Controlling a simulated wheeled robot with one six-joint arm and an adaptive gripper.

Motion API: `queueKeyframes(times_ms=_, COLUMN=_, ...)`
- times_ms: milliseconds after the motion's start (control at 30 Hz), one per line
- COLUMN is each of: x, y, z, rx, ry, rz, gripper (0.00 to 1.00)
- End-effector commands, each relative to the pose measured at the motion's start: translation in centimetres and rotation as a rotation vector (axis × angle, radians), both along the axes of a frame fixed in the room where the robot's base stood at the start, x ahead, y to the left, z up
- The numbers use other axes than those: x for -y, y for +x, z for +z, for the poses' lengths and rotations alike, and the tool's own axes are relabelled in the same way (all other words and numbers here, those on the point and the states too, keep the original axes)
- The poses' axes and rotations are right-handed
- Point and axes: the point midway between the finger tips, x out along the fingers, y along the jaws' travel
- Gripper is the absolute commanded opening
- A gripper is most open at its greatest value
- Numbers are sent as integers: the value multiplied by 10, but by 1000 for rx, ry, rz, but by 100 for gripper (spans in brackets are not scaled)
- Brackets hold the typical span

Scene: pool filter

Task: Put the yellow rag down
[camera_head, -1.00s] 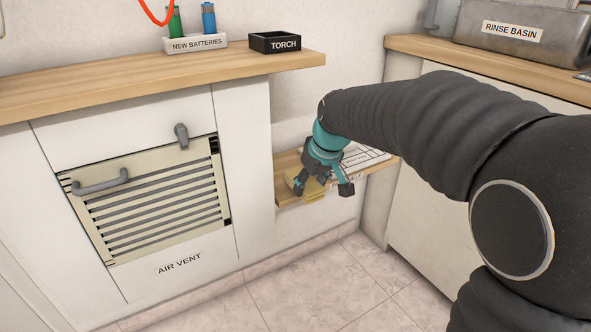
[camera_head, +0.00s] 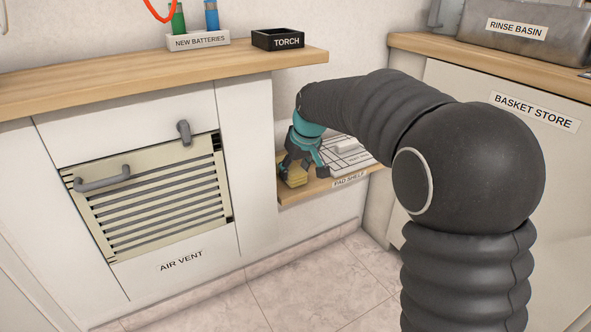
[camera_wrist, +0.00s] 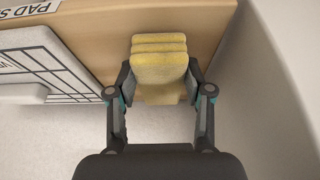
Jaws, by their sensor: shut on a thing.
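The yellow rag (camera_head: 297,177) is a folded, layered pad at the left part of the low wooden pad shelf (camera_head: 318,187). My gripper (camera_head: 300,168) reaches down over the shelf with the rag between its fingers. In the wrist view the rag (camera_wrist: 160,68) sits between the two fingertips (camera_wrist: 160,85), shut on its sides, over the bare wood of the shelf (camera_wrist: 105,30). The rag looks low and close to the shelf, but I cannot tell whether its underside touches the wood.
A white gridded pad (camera_head: 347,157) lies on the shelf beside the gripper. A wall closes the shelf's left side. The wooden counter (camera_head: 150,78), with the torch box (camera_head: 278,40) and battery holder (camera_head: 198,41), stands higher, left. The air vent (camera_head: 150,195) is below it.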

Motion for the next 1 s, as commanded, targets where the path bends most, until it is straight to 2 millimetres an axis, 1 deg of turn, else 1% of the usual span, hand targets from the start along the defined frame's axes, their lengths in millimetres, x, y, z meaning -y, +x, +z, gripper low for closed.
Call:
queueKeyframes(times_ms=200, x=0, y=0, z=-4, rx=-1, ry=-1, rz=0, gripper=18)
queueKeyframes(times_ms=233, x=0, y=0, z=-3, rx=0, ry=0, rz=0, gripper=56)
queueKeyframes(times_ms=267, x=0, y=0, z=-3, rx=0, ry=0, rz=0, gripper=63)
queueKeyframes(times_ms=300, x=0, y=0, z=-3, rx=-1, ry=-1, rz=0, gripper=73)
queueKeyframes(times_ms=333, x=0, y=0, z=-3, rx=-1, ry=-1, rz=0, gripper=76)
queueKeyframes(times_ms=667, x=0, y=0, z=-1, rx=0, ry=0, rz=0, gripper=76)
queueKeyframes(times_ms=767, x=1, y=-1, z=6, rx=1, ry=0, rz=0, gripper=76)
queueKeyframes(times_ms=867, x=4, y=-6, z=19, rx=1, ry=1, rz=0, gripper=76)
queueKeyframes(times_ms=933, x=7, y=-10, z=32, rx=3, ry=1, rz=1, gripper=76)
queueKeyframes(times_ms=1000, x=15, y=-22, z=29, rx=0, ry=0, rz=-1, gripper=76)
